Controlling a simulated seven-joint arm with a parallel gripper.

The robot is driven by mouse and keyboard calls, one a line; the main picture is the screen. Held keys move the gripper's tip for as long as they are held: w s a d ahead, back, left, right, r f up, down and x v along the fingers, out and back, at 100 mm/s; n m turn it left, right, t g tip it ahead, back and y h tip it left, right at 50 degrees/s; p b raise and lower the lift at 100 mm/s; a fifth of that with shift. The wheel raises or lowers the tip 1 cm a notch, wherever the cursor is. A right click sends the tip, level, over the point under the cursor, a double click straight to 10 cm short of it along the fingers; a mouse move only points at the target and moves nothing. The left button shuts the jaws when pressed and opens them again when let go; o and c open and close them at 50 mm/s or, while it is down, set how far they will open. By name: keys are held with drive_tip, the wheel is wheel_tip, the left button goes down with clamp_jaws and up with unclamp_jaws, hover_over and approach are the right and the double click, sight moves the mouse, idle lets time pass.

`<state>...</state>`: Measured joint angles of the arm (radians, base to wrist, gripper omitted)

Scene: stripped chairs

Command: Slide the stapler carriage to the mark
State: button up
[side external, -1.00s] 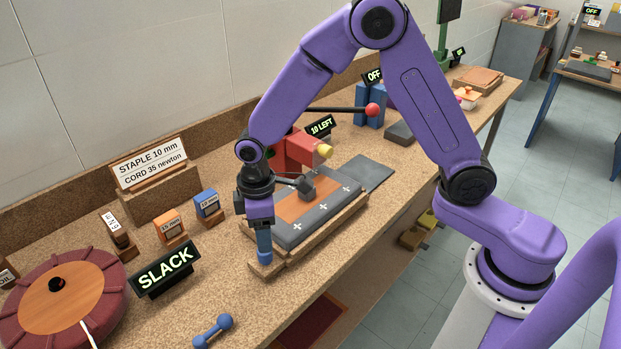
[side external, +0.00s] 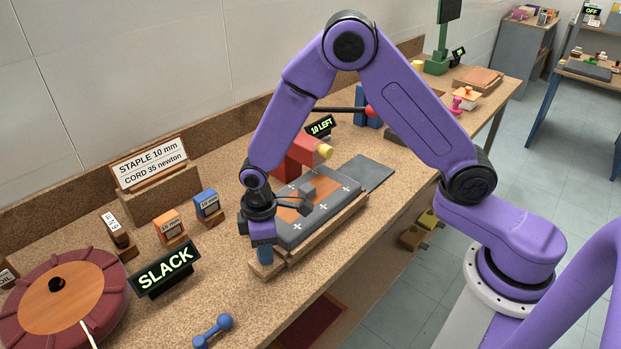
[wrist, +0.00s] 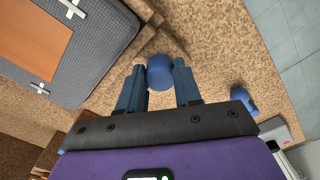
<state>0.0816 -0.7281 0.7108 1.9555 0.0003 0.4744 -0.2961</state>
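The red stapler (side external: 300,152) with a yellow nose stands at the bench in the side view. In front of it, a grey padded panel (side external: 340,199) with an orange middle and white crosses lies on a wooden carriage (side external: 330,228). The panel also shows in the wrist view (wrist: 102,54). A blue round knob (wrist: 160,72) at the carriage's near end shows between my fingertips in the wrist view. My gripper (wrist: 159,80) is open, pointing down, with one finger on each side of the knob. Contact is not clear. I cannot pick out the mark with certainty.
A grey block (side external: 322,187) sits over the panel. A SLACK sign (side external: 165,268), a maroon round reel (side external: 110,300) and a blue dumbbell-shaped piece (side external: 213,331) are left and front. A flat grey plate (side external: 370,172) lies beyond the panel. The bench edge is close to the carriage.

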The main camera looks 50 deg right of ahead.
sight(295, 228)
clamp_jaws()
drive_tip(key=shift+d, duration=4.45)
drive_tip(key=o, duration=1)
unclamp_jaws()
drive_tip(key=shift+r, duration=3)
